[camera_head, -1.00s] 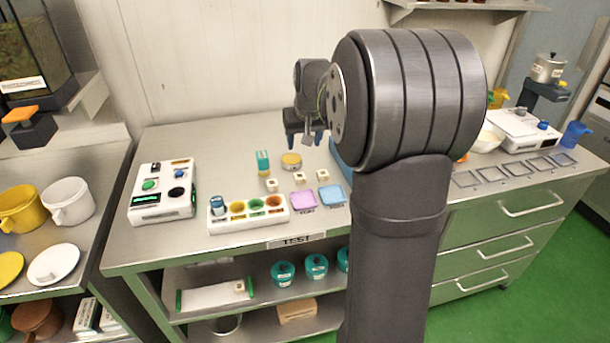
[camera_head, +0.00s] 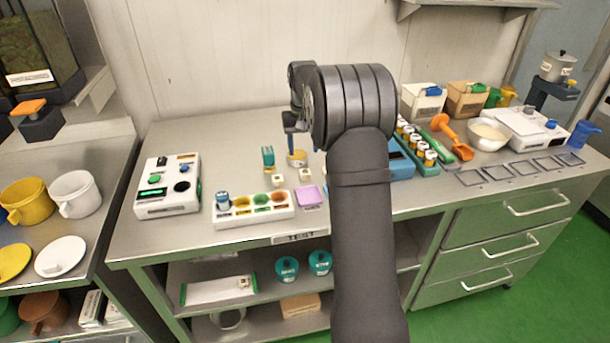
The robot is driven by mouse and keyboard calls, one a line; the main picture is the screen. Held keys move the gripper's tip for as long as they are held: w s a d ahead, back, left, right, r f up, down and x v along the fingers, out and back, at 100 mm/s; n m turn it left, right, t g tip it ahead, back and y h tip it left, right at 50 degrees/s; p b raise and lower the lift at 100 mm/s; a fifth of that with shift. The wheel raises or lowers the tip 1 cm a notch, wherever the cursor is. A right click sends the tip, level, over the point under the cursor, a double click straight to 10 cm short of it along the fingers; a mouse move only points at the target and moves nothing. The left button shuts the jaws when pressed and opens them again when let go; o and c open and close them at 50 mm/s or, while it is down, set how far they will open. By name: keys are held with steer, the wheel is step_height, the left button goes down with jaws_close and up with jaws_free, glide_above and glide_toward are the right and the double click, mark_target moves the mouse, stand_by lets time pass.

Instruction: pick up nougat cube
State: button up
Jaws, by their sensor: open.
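Small cream cubes, which look like the nougat cubes, stand on the steel table: one (camera_head: 278,180) in front of the teal block and another (camera_head: 305,175) to its right. A similar small pale cube (camera_head: 243,283) sits on the white board on the lower shelf. My arm hides part of the gripper and of the table on the right.
A teal block (camera_head: 268,157) and a round yellow item (camera_head: 297,159) stand near the cubes. A white tray with coloured wells (camera_head: 253,210) and a pink dish (camera_head: 310,196) are in front. A button box (camera_head: 168,188) stands left. Bare table lies behind the button box.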

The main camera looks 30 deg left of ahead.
glide_above(306, 174)
steer(key=f, duration=0.4)
steer(key=shift+s+a+f, duration=0.1)
steer(key=shift+a+f, duration=0.05)
steer(key=shift+a, duration=0.25)
steer(key=f, duration=0.3)
steer(key=d+f, duration=0.1)
steer(key=f, duration=0.1)
steer(key=shift+f, duration=0.1)
steer(key=c, duration=1.1)
